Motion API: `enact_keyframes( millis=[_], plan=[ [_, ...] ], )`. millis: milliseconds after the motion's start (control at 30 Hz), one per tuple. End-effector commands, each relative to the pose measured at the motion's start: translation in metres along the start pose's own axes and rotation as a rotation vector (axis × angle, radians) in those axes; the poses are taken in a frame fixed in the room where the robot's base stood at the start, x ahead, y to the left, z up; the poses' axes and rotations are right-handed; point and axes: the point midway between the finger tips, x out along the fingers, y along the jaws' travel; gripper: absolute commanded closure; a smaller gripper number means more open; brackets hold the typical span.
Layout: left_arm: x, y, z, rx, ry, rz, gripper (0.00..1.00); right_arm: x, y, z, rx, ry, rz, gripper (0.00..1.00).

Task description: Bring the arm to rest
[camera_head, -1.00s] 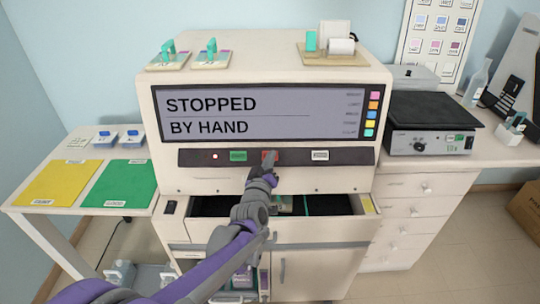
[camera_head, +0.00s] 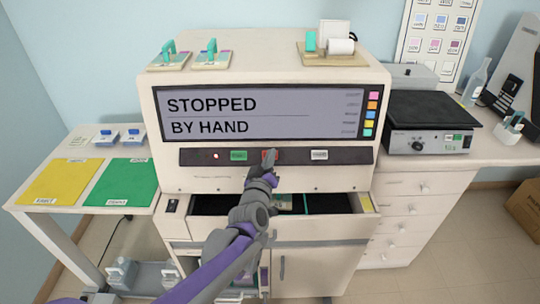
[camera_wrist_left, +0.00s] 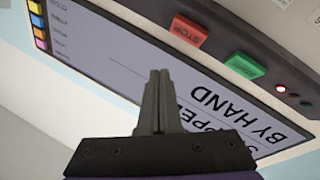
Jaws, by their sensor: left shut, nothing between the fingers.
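My left gripper (camera_head: 269,158) is shut and empty. In the head view it is in front of the staining machine's button strip, over the red button (camera_head: 274,156) and partly hiding it. In the left wrist view the shut fingers (camera_wrist_left: 158,100) point toward the machine's front, with the red STOP button (camera_wrist_left: 188,30) and the green button (camera_wrist_left: 244,65) beyond them. The fingers look apart from the STOP button there. The machine's screen (camera_head: 255,112) reads "STOPPED BY HAND". My right gripper is not in view.
An open drawer (camera_head: 357,203) juts out below my left arm. A side table with a yellow mat (camera_head: 60,182) and a green mat (camera_head: 120,184) stands at left. A hotplate (camera_head: 432,120) sits on the right counter. Slide holders (camera_head: 170,58) stand on top of the machine.

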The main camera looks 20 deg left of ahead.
Motion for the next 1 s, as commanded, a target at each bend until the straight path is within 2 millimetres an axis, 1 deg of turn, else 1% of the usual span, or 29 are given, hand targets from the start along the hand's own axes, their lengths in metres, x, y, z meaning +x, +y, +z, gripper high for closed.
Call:
enact_keyframes(
  millis=[267, 367, 433, 467, 567, 600, 667, 700, 767, 800, 900, 1000],
  plan=[
    [-0.002, 0.001, 0.000, 0.006, -0.010, 0.001, 1.00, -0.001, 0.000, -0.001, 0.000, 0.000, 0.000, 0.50],
    [-0.016, 0.006, 0.001, 0.036, -0.072, 0.002, 1.00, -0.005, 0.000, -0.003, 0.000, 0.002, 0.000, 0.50],
    [-0.036, 0.010, 0.004, 0.080, -0.156, 0.002, 1.00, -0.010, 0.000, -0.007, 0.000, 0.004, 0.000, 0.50],
    [-0.047, 0.011, 0.007, 0.103, -0.202, 0.000, 1.00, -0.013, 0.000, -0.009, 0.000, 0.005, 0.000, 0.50],
    [-0.096, 0.009, 0.020, 0.196, -0.380, -0.018, 1.00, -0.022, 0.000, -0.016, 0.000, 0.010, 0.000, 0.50],
    [-0.117, 0.005, 0.025, 0.234, -0.454, -0.031, 1.00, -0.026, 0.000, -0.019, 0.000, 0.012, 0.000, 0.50],
    [-0.152, -0.003, 0.034, 0.292, -0.564, -0.056, 1.00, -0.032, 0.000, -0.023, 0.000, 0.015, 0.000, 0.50],
    [-0.175, -0.010, 0.040, 0.328, -0.635, -0.075, 1.00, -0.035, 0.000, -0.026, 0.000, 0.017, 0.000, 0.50],
    [-0.210, -0.022, 0.048, 0.379, -0.737, -0.108, 1.00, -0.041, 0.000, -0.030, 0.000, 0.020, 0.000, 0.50],
    [-0.232, -0.030, 0.052, 0.410, -0.799, -0.131, 1.00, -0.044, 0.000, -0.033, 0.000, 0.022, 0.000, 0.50],
    [-0.279, -0.050, 0.061, 0.470, -0.928, -0.186, 1.00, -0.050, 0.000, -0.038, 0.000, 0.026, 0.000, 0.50],
    [-0.311, -0.065, 0.066, 0.509, -1.015, -0.230, 1.00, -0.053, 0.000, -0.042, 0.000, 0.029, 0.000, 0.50]
  ],
)
